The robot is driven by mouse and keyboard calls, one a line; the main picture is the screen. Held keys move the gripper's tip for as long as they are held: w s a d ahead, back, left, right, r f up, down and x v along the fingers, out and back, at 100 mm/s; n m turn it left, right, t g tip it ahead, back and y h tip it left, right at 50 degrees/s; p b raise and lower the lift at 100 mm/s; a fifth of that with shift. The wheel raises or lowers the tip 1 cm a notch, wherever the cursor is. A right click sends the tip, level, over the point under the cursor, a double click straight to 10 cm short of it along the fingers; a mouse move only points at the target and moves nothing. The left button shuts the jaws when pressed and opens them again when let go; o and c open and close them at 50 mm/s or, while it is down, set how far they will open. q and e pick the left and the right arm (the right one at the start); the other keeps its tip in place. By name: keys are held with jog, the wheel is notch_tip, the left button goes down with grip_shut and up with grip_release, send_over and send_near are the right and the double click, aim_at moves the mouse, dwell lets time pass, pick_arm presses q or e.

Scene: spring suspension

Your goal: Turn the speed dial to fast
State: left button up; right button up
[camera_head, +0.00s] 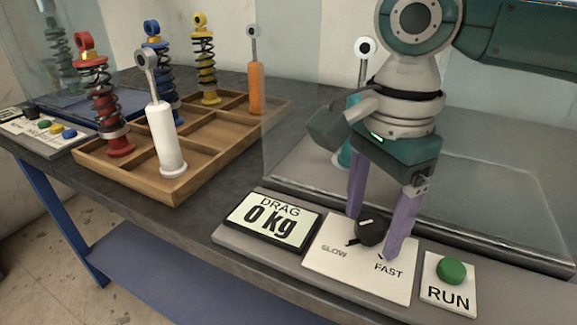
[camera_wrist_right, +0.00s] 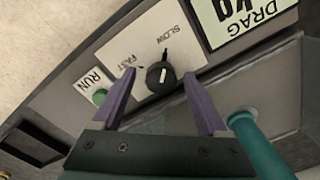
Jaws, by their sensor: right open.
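The speed dial (camera_head: 371,229) is a round black knob on a white plate (camera_head: 335,270) marked SLOW and FAST. It also shows in the right wrist view (camera_wrist_right: 160,77). A white line marks the knob, and a black tick shows near SLOW; I cannot tell surely which word the line points at. My right gripper (camera_head: 372,237) is open, its purple fingers pointing down on either side of the dial. In the right wrist view the fingers (camera_wrist_right: 159,75) stand apart with the dial between them, and I see no contact. My left gripper is not in view.
A DRAG display (camera_head: 272,221) reading 0 Kg lies left of the dial, and a green RUN button (camera_head: 451,270) lies right. A wooden tray (camera_head: 190,180) holds several springs and dampers further left. A clear-walled platform stands behind the dial.

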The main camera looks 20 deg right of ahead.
jog(key=shift+f, duration=0.3)
grip_shut()
dwell(0.5)
